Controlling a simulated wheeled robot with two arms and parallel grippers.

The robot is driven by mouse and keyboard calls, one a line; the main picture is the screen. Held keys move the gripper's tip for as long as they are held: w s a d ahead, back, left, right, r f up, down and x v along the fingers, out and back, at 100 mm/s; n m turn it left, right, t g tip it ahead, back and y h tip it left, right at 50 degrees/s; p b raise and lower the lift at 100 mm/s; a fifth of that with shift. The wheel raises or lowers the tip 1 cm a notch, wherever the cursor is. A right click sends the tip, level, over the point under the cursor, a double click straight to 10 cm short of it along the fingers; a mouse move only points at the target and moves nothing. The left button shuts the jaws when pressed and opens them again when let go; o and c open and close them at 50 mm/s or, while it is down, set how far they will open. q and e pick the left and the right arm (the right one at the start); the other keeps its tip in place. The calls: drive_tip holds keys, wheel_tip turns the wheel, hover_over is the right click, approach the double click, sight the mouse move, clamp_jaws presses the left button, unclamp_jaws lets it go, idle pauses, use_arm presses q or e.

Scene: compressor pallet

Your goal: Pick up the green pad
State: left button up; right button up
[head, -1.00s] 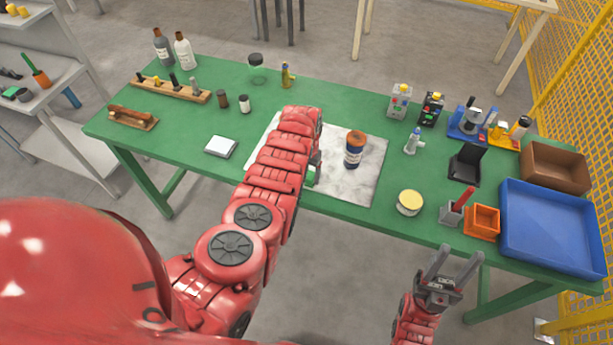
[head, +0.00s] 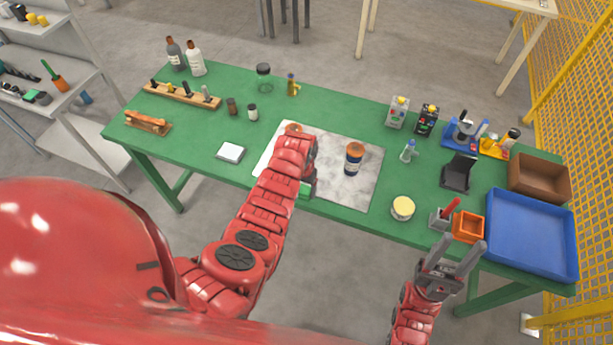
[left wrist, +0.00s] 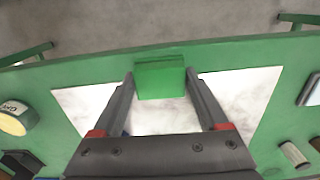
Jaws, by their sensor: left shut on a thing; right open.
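The green pad (left wrist: 160,77) is a small green block, seen between the fingertips of my left gripper (left wrist: 160,84) in the left wrist view. The gripper is shut on it. In the head view a bit of the green pad (head: 305,190) shows beside my red left arm, by the front edge of the pale mat (head: 345,187). My arm hides most of the left gripper there. I cannot tell how far the pad is above the mat. My right gripper (head: 462,254) is open and empty, in front of the table's right part.
On the green table (head: 340,105), a dark bottle (head: 354,158) with an orange cap stands on the mat. A white box (head: 230,152) is left of it. A yellow-topped tin (head: 402,208), an orange bin (head: 468,227) and a blue tray (head: 533,235) are on the right.

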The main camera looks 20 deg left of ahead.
use_arm(q)
drive_tip(key=s, duration=1)
drive_tip(key=shift+a+r+p, duration=0.15)
drive_tip(key=shift+r+p, duration=0.15)
drive_tip(key=shift+r, duration=0.15)
drive_tip(key=o, duration=0.8)
drive_tip(key=c, duration=0.6)
drive_tip(key=shift+w, duration=0.1)
drive_tip(key=shift+c, duration=0.2)
